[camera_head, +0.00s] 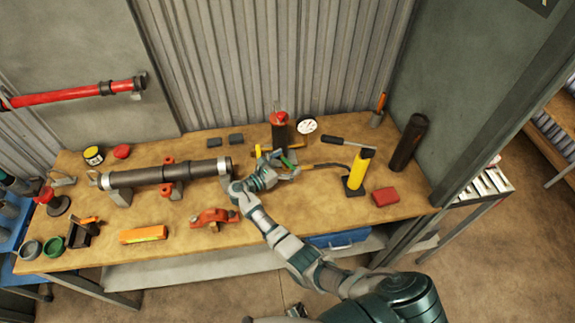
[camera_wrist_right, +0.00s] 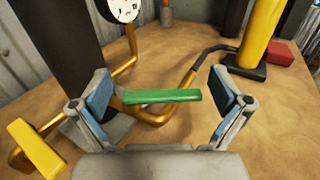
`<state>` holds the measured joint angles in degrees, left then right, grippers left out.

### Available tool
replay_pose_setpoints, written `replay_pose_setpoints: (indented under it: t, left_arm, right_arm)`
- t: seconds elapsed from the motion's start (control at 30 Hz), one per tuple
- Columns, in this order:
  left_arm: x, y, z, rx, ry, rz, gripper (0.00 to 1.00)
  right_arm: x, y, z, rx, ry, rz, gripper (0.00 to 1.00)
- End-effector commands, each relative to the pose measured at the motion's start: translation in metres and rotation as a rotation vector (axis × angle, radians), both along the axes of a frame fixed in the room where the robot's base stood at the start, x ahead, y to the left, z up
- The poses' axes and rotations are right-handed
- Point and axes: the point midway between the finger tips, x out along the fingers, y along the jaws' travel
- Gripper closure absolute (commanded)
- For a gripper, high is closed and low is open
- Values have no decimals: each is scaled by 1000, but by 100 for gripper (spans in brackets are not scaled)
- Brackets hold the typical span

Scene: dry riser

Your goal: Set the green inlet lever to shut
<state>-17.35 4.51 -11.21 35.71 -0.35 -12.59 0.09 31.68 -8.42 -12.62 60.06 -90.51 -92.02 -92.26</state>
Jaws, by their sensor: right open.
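The green inlet lever (camera_wrist_right: 160,96) is a flat green bar between the two open fingers of my right gripper (camera_wrist_right: 160,105) in the right wrist view. It lies nearly level across the picture, with its left end close to the left finger and a gap to the right finger. Brass pipe runs behind and below it. In the head view the green lever (camera_head: 288,162) shows small beside my right gripper (camera_head: 284,172), partly hidden by it. The left gripper is not seen.
A yellow lever (camera_wrist_right: 36,148) sits on brass pipe at the left in the wrist view. A white gauge (camera_head: 307,126), a dark cylinder with red top (camera_head: 279,130), a yellow pump (camera_head: 358,170) and a red block (camera_head: 385,196) stand nearby. Bare bench lies at front right.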

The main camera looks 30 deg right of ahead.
Motion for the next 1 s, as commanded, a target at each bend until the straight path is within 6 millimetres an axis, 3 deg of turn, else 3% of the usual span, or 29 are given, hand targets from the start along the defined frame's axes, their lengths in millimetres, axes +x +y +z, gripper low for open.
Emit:
replay_pose_setpoints:
  t: [0.3,0.47,0.7,0.73,0.87,1.0]
  left_arm:
    - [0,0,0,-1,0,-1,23]
    - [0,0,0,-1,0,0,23]
    - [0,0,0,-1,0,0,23]
    - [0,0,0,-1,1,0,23]
    - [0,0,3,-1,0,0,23]
    - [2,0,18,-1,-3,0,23]
  right_arm:
    - [1,4,62,-1,-2,1,0]
    - [1,5,75,-2,1,1,0]
    - [1,5,76,-3,2,1,0]
    - [1,5,76,-3,2,1,3]
    - [-4,-9,76,-20,-11,2,35]
    - [-26,-64,80,-103,-89,41,70]
